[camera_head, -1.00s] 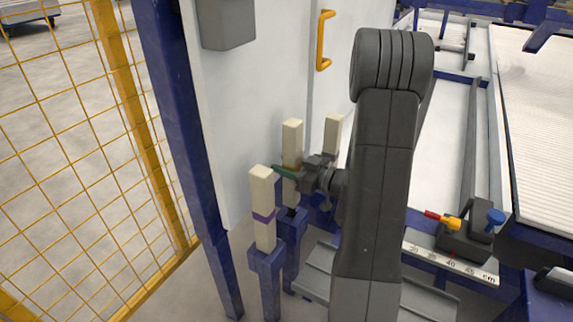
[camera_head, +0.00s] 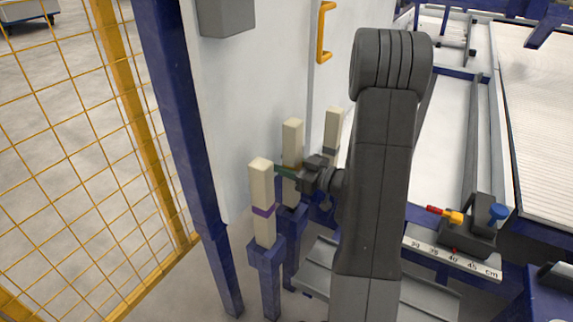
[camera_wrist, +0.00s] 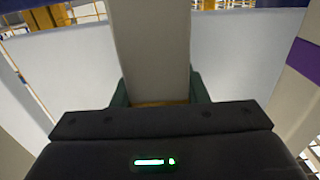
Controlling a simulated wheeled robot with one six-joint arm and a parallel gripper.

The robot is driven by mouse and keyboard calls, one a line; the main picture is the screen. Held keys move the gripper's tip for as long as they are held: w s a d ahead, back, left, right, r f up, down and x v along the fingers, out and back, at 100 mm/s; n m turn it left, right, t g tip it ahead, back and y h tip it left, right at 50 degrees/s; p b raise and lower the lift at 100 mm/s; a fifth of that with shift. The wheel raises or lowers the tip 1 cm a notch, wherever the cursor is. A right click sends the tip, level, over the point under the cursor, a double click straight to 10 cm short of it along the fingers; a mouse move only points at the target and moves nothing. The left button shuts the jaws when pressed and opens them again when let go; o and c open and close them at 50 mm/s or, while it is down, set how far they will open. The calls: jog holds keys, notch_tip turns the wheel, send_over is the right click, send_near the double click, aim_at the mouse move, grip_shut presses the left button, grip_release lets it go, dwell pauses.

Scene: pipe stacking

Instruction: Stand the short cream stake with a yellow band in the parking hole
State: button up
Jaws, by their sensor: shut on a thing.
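The cream stake with the yellow band (camera_head: 292,138) stands upright in the middle of a row of three stakes. My gripper (camera_head: 288,172) is shut on it at about the height of its band. In the wrist view the stake (camera_wrist: 151,50) rises between the green fingertips, with a yellow strip low down between them. Its lower end meets the top of a blue post (camera_head: 292,218). I cannot tell whether it is seated inside, as the nearer stake and post partly overlap that spot.
A cream stake with a purple band (camera_head: 262,185) stands in a blue post (camera_head: 266,258) in front. A stake with a grey band (camera_head: 333,125) stands behind, close to my arm. A white panel (camera_head: 240,110) and a yellow mesh fence (camera_head: 90,150) bound the left side.

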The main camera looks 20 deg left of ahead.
jog(key=shift+f+b, duration=0.9)
jog(key=shift+f, duration=0.2)
jog(key=o, duration=1.3)
jog(key=shift+d, duration=0.1)
jog(key=d+p, duration=0.1)
jog(key=d, duration=0.3)
jog(key=d+p, duration=0.1)
jog(key=d, duration=0.4)
jog(key=s+d+p, duration=0.1)
jog(key=d, duration=0.3)
jog(key=shift+d+p, duration=0.3)
jog(key=shift+p, duration=0.05)
jog(key=shift+w+a+b, duration=0.15)
jog(key=shift+a+b, duration=0.45)
jog(key=shift+a, duration=1.7)
jog(key=shift+w+a+b, duration=0.2)
jog(key=shift+a+b, duration=0.4)
jog(key=shift+a, duration=1.65)
jog(key=shift+w+a+b, duration=0.15)
jog(key=shift+a+b, duration=0.45)
jog(key=shift+a, duration=1.7)
jog(key=shift+d, duration=0.1)
